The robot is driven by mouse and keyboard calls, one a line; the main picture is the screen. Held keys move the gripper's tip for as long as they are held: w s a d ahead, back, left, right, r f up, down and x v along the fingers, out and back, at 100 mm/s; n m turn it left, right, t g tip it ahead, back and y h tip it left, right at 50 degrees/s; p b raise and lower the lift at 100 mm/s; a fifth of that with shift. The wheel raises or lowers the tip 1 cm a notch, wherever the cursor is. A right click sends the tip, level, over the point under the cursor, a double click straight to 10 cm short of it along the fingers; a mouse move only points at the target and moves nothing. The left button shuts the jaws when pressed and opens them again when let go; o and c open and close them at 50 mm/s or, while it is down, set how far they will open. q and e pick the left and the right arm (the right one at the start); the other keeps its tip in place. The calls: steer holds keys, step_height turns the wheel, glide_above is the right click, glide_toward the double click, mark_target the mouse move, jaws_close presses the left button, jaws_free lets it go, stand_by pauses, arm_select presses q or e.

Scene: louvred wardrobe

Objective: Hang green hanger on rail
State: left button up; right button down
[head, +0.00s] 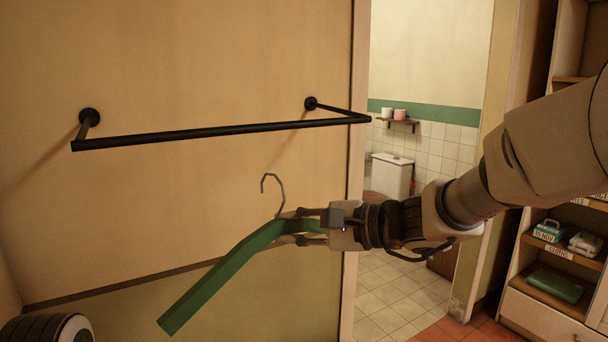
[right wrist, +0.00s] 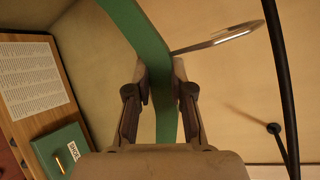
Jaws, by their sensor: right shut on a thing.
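The green hanger (head: 222,273) is held in the air by my right gripper (head: 290,227), whose fingers are shut on it near the base of its hook. One green arm slopes down to the left; the other is largely hidden by the gripper. The grey metal hook (head: 270,183) points up, below the rail and apart from it. The black rail (head: 220,133) is fixed to the wall on two brackets. In the right wrist view the hanger (right wrist: 148,45) passes between the fingers (right wrist: 158,100), its hook (right wrist: 225,36) points right, and the rail (right wrist: 278,70) runs down the right side.
A rounded dark and white part shows at the lower left corner; my left gripper cannot be made out. At the right stand shelves (head: 565,250) with labelled boxes. A doorway opens on a tiled bathroom with a toilet (head: 390,175). The rail is bare.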

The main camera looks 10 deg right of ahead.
steer(key=r+t, duration=0.1)
steer(key=r, duration=0.2)
steer(key=d+r+m+t+b, duration=0.1)
steer(key=r, duration=0.2)
steer(key=w+r+t, duration=0.1)
steer(key=r, duration=0.2)
steer(key=shift+w+d+m+t+h, duration=0.1)
steer(key=shift+d+m+t+h, duration=0.2)
steer(key=shift+d+m, duration=0.1)
steer(key=shift+w+a+b, duration=0.2)
steer(key=shift+w+b, duration=0.3)
steer(key=shift+b, duration=0.55)
arm_select(q)
step_height(320, 180, down, 8)
steer(key=b, duration=0.6)
step_height(320, 180, up, 11)
steer(key=p, duration=1.1)
step_height(320, 180, down, 5)
steer(key=b, duration=0.5)
steer(key=shift+d+f, duration=0.1)
steer(key=shift+f, duration=0.05)
arm_select(e)
steer(key=w+a+f, duration=0.1)
steer(key=w+a, duration=0.1)
steer(key=w, duration=0.4)
steer(key=w+a+f, duration=0.1)
steer(key=w+a, duration=0.2)
steer(key=w, duration=0.3)
steer(key=shift+w+f, duration=0.25)
steer(key=shift+f, duration=0.05)
